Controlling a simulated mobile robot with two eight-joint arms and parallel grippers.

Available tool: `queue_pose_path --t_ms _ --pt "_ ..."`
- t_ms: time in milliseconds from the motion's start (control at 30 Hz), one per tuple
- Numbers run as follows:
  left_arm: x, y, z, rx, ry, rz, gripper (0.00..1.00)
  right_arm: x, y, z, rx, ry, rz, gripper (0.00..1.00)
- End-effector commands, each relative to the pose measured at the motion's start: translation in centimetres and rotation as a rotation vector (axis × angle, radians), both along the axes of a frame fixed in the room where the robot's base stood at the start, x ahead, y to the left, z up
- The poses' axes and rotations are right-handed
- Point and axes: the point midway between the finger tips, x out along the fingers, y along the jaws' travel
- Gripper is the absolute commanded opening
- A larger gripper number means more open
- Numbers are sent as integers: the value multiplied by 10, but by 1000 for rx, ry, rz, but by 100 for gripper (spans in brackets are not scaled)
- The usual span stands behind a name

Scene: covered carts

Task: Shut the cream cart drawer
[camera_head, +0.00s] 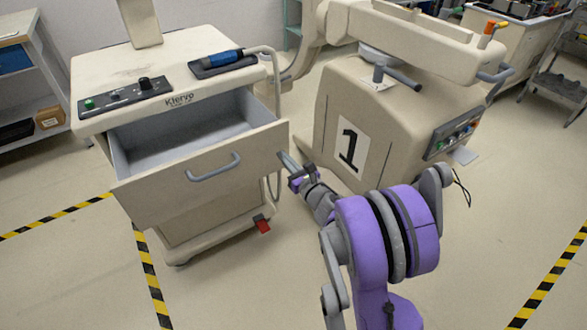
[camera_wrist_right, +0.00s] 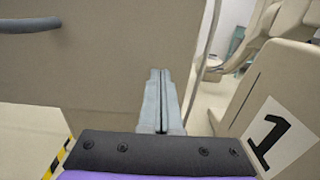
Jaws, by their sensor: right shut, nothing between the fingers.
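The cream cart (camera_head: 180,90) stands at the left in the head view. Its drawer (camera_head: 200,192) is pulled out and looks empty, with a grey bar handle (camera_head: 213,168) on its front. The drawer front also fills much of the right wrist view (camera_wrist_right: 100,75), with the handle (camera_wrist_right: 30,25) at upper left. My right gripper (camera_head: 284,160) is shut and empty, fingers together, by the right end of the drawer front; it also shows in the wrist view (camera_wrist_right: 158,95). I cannot tell whether it touches the drawer. My left gripper is not in view.
A red pedal (camera_head: 262,224) sits low on the cart. Yellow-black tape (camera_head: 150,270) marks the floor. Open floor lies in front.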

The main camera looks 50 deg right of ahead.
Motion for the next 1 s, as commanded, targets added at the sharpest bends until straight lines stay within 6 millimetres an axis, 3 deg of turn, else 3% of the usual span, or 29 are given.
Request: queue_pose_path --t_ms 167,667,867,1000 --pt "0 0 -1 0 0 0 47 11 -3 0 0 0 0 0" --pt "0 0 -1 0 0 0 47 17 -4 0 1 0 0 0" --pt "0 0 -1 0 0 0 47 41 -9 0 2 0 1 0" --pt "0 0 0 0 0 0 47 71 -16 0 3 -1 2 0"
